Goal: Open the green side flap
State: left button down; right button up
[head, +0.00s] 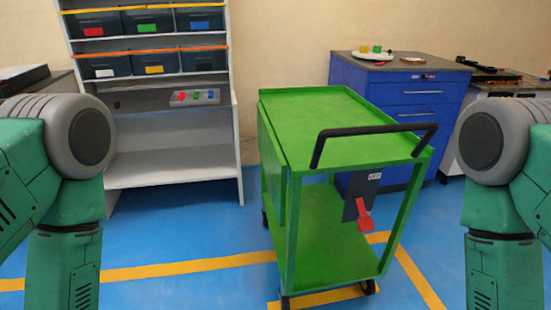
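A green cart (325,120) stands on the blue floor in the middle of the view. It has a flat, empty top, a lower shelf (330,240) and a black bar handle (375,130) at its near end. A green panel, seemingly the side flap (271,150), hangs down along the cart's left side below the top's edge. A dark plate (352,196) with a small label and a red lever (365,216) sits under the near end of the top. My two arms show at the left and right edges, apart from the cart. Both grippers are out of view.
A white shelf rack (170,165) with dark bins stands behind left. A blue drawer cabinet (415,98) stands close behind the cart on the right. Open blue floor with yellow lines lies left of the cart and in front of it.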

aim_at(274, 163)
jog(key=j+z, duration=0.15)
jog(key=j, duration=0.6)
jog(key=i+j+z, duration=0.1)
jog(key=i+j, duration=0.15)
jog(key=i+j+z, duration=0.1)
jog(key=j, duration=0.4)
jog(key=i+j+z, duration=0.1)
jog(key=i+j, duration=0.2)
jog(key=i+j+z, duration=0.1)
jog(key=j, duration=0.45)
jog(key=i+j+z, duration=0.1)
jog(key=i+j, duration=0.15)
jog(key=j, duration=0.2)
jog(key=i+j+z, duration=0.1)
jog(key=j, duration=0.3)
jog(key=i+j+z, duration=0.1)
jog(key=j, duration=0.4)
jog(key=i+j+z, duration=0.1)
jog(key=j, duration=0.35)
jog(key=i, duration=0.1)
